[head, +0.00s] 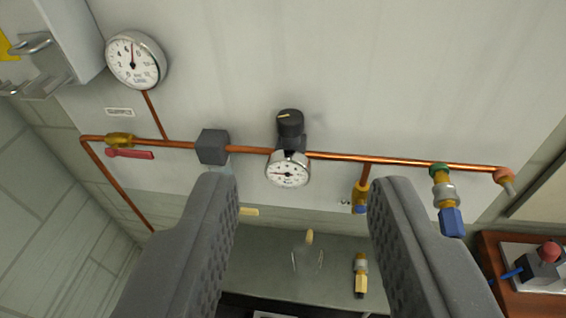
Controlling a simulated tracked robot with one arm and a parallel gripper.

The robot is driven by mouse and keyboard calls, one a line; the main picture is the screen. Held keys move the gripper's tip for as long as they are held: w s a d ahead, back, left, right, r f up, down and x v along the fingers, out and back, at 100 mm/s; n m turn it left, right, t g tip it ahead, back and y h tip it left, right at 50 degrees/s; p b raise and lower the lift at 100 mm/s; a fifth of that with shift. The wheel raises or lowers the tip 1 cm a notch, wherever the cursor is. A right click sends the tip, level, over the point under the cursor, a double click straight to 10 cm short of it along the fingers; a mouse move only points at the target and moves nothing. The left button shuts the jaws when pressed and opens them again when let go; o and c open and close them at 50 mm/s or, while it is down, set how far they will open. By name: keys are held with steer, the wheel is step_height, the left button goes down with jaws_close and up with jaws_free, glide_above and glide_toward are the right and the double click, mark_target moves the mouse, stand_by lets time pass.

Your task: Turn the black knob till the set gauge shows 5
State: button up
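The black knob (290,123) sits on top of the regulator on the wall panel, with a short pale mark on its top face pointing left. Just below it is the small round gauge (288,170), taken as the set gauge. Its needle points left; its numbers are too small to read surely. My gripper (301,183) is open and empty, one finger at each side of the picture's middle. The knob and small gauge appear between the fingertips and slightly above them, with no finger touching them.
A larger gauge (135,60) with its needle up hangs upper left. A copper pipe (400,161) crosses the panel, with a grey block (212,147), a red lever (130,154) and a blue-ended fitting (447,200). A brass fitting (361,275) lies below. A wooden-edged tray (488,250) stands lower right.

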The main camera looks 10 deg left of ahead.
steer(key=shift+o, duration=0.3)
steer(key=w+f+m+g+y+p, duration=0.2)
steer(key=w+f+m+y+p, duration=0.1)
steer(key=w+f+m+p, duration=0.1)
steer(key=w+f, duration=0.1)
steer(key=w, duration=0.1)
steer(key=shift+w+d+f+g, duration=0.25)
steer(key=shift+w+f+g, duration=0.05)
steer(key=shift+f, duration=0.1)
steer(key=m+y+p, duration=0.9)
steer(key=m+p, duration=0.5)
steer(key=m, duration=0.9)
glide_toward(300, 133)
steer(key=shift+t, duration=0.4)
steer(key=x, duration=0.3)
steer(key=p+x, duration=0.1)
steer(key=x, duration=0.2)
steer(key=p+x, duration=0.1)
steer(key=x, duration=0.2)
steer(key=shift+w+a+f, duration=0.15)
steer(key=shift+a+f, duration=0.1)
steer(key=shift+a, duration=0.15)
steer(key=c, duration=0.7)
